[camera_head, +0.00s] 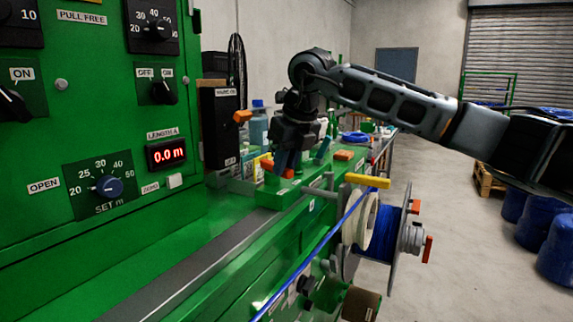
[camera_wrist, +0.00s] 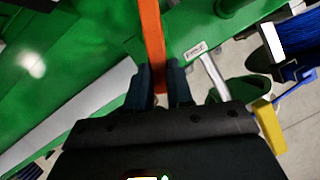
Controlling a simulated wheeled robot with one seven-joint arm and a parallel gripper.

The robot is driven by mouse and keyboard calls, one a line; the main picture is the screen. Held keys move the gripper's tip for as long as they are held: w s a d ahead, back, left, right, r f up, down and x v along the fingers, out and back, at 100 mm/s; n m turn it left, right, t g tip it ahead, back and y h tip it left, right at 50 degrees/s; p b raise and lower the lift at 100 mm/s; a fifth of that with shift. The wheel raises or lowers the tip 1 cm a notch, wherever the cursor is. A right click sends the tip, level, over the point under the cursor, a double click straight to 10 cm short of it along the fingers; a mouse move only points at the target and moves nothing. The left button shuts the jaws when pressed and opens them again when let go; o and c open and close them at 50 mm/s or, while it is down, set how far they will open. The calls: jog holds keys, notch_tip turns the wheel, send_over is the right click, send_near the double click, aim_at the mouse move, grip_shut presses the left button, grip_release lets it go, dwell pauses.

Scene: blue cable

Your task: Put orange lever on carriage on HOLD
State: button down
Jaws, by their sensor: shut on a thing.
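The orange lever (camera_wrist: 151,35) runs up from between my fingers in the wrist view. My gripper (camera_wrist: 160,70) is shut on its near end. In the head view my gripper (camera_head: 284,162) points down over the green carriage (camera_head: 268,197), with small orange parts of the lever (camera_head: 267,165) showing beside the fingers. A white label (camera_wrist: 195,50) lies on the green surface right of the lever; its lettering is too small to read surely. The lever's base and pivot are not clearly seen.
A blue cable (camera_head: 318,246) runs to a reel (camera_head: 393,234) at the right of the bench. A yellow bar (camera_head: 367,181) sticks out above it, close to my gripper's right. A tall green control panel (camera_head: 95,120) stands at left. Bottles and small items crowd behind the carriage.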

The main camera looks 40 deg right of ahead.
jog(key=shift+w+r, duration=0.1)
jog(key=c, duration=1)
grip_release()
jog(key=shift+o, duration=0.2)
jog(key=v, duration=0.7)
jog(key=shift+r, duration=0.25)
